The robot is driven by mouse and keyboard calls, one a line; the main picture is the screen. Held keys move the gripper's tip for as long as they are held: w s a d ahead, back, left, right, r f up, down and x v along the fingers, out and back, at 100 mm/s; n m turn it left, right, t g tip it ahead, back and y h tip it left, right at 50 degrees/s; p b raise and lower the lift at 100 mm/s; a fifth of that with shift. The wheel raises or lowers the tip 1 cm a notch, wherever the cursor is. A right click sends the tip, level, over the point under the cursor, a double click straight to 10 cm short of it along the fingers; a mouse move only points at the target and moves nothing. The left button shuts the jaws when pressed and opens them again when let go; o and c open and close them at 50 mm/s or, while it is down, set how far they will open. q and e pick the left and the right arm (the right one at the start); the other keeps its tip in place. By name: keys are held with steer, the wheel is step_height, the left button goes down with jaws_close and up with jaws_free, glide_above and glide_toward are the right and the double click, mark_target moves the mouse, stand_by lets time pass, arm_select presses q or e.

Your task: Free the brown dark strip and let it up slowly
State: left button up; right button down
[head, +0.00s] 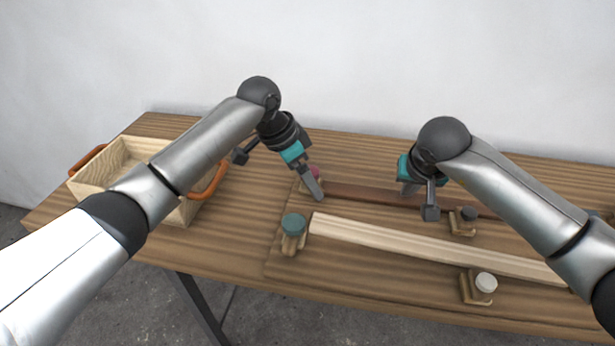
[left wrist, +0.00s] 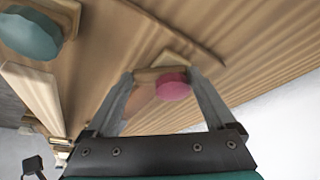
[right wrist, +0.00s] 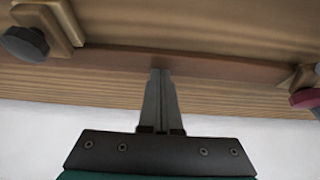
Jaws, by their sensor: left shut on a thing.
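The brown dark strip (head: 375,195) lies along the back of the board, its left end at a wooden clamp with a pink knob (head: 315,172). In the left wrist view, my left gripper (left wrist: 160,78) has its fingers on both sides of this clamp's wooden block, below the pink knob (left wrist: 173,86), and is shut on it. My right gripper (head: 408,190) is over the strip, partly hidden by its own wrist. In the right wrist view its fingers (right wrist: 160,74) are together, with the tips at the brown strip (right wrist: 225,70); I cannot tell whether they press on it.
A pale strip (head: 420,245) lies in front, with a teal-knobbed clamp (head: 293,228) at its left end and a white-knobbed clamp (head: 482,286) beside it. A dark-knobbed clamp (head: 465,220) stands by the brown strip. A wooden box (head: 120,160) with orange handles stands at left.

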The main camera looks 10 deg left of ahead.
arm_select(q)
steer(key=shift+r+m, duration=0.1)
steer(key=shift+m, duration=0.4)
arm_select(e)
steer(key=shift+s+f, duration=0.2)
steer(key=shift+f, duration=0.15)
arm_select(q)
steer(key=shift+w+a, duration=0.1)
steer(key=shift+a+m+g+h, duration=0.2)
steer(key=shift+m+g+h, duration=0.35)
steer(key=shift+m, duration=0.85)
arm_select(e)
steer(key=shift+d, duration=0.1)
